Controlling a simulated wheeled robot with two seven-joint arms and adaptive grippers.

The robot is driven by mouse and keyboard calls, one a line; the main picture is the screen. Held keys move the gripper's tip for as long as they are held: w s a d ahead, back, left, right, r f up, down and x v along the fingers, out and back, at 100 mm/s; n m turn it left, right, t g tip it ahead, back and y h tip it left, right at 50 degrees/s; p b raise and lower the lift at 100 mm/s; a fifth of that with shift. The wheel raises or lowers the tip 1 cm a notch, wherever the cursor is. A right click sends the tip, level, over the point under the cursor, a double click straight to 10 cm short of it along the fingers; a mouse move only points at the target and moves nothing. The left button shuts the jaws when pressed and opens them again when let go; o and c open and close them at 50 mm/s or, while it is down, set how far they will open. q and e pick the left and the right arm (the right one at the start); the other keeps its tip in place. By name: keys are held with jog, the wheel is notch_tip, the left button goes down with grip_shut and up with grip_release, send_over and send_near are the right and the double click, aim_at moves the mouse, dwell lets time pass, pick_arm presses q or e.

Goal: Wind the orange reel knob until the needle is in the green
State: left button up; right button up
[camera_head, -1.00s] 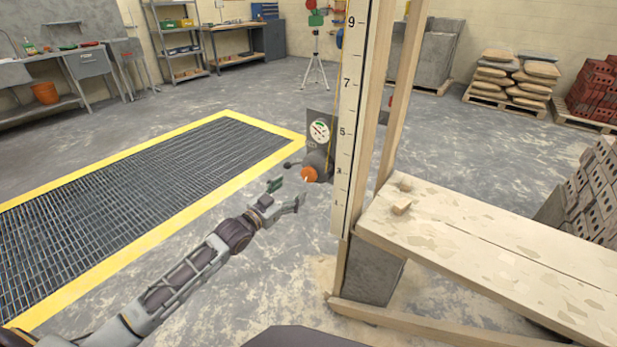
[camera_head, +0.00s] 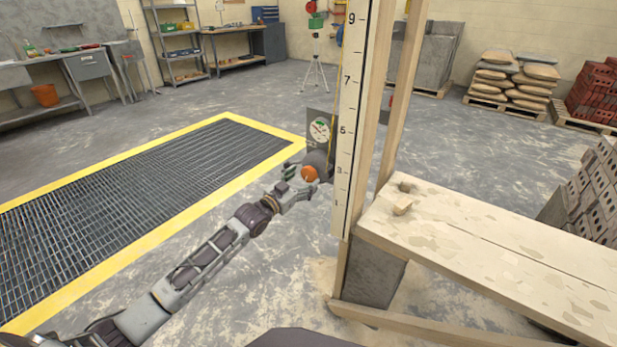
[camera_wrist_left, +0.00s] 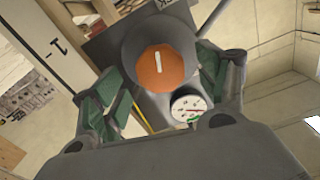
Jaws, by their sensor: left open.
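The orange reel knob (camera_head: 309,174) sits on the front of a dark grey reel (camera_head: 318,157) beside the white numbered post. My left gripper (camera_head: 300,180) is open right at the knob. In the left wrist view the orange knob (camera_wrist_left: 160,68), with a pale line on its face, lies between the two open fingers (camera_wrist_left: 160,95), and I see gaps at its sides. The gauge (camera_head: 320,130) is a white round dial above the reel; in the wrist view the dial (camera_wrist_left: 188,106) shows red and green marks, but the needle is too small to read surely. My right gripper does not show.
The numbered post (camera_head: 348,120) stands just right of the reel. A plank bench (camera_head: 480,245) with small wooden blocks is to the right. A yellow-edged floor grating (camera_head: 150,180) lies to the left, with open floor around it.

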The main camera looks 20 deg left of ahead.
aim_at(307, 176)
pick_arm(q)
jog(key=shift+b+x, duration=0.3)
jog(key=shift+x, duration=1.15)
jog(key=shift+w+d, duration=0.1)
jog(key=shift+w, duration=0.2)
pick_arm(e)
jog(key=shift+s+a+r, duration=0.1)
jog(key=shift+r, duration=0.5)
pick_arm(q)
jog(key=c, duration=1)
jog(key=shift+c, duration=0.2)
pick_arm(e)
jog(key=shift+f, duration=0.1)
